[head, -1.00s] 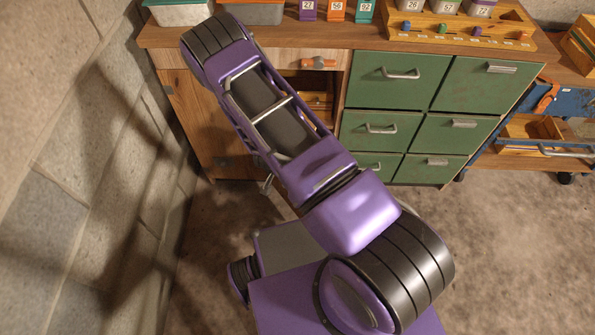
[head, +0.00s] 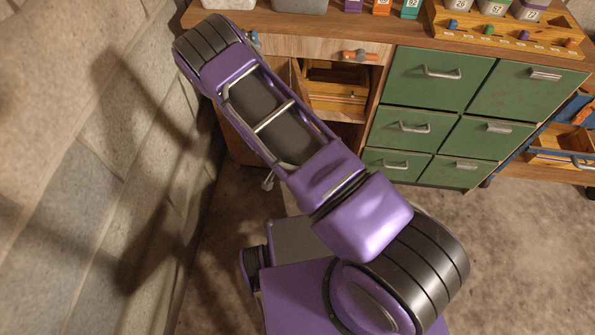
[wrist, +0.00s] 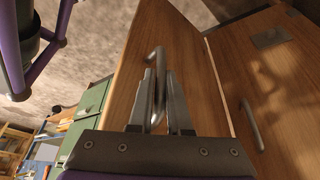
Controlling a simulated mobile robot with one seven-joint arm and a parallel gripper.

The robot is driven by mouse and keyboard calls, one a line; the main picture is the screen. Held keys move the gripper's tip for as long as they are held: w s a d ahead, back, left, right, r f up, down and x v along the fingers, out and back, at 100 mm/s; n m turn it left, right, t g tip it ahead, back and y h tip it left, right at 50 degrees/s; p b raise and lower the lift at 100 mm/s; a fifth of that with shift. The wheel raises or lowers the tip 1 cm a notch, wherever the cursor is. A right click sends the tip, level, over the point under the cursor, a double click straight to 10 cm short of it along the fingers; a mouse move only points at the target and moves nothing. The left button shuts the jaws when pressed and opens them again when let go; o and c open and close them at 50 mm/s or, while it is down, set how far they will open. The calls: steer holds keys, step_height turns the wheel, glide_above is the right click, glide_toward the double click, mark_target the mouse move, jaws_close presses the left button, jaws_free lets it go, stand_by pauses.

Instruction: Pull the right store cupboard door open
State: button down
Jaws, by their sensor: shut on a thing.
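The right store cupboard door (wrist: 185,60) is a plain wooden panel standing partly open, seen from its outer face in the wrist view. My gripper (wrist: 157,82) is shut on its metal bar handle (wrist: 160,58). In the head view my purple arm hides the gripper, the handle and most of the door. A strip of wood, seemingly this door (head: 286,76), shows beside the arm. To its right the cupboard's opening (head: 340,118) shows wooden shelving inside. The other cupboard door (wrist: 262,85), with its own bar handle (wrist: 252,125), looks shut in the wrist view.
Green drawers (head: 436,75) with metal handles stand right of the opening. Containers and a wooden rack (head: 500,40) stand on the worktop. A stone wall (head: 110,170) is close on the left; the floor at right (head: 520,260) is clear.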

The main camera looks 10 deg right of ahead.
steer(key=shift+w, duration=0.15)
steer(key=c, duration=0.9)
jaws_free()
steer(key=shift+o, duration=0.2)
steer(key=p+v, duration=0.5)
steer(key=v, duration=1.2)
steer(key=shift+r, duration=0.25)
steer(key=shift+a, duration=0.1)
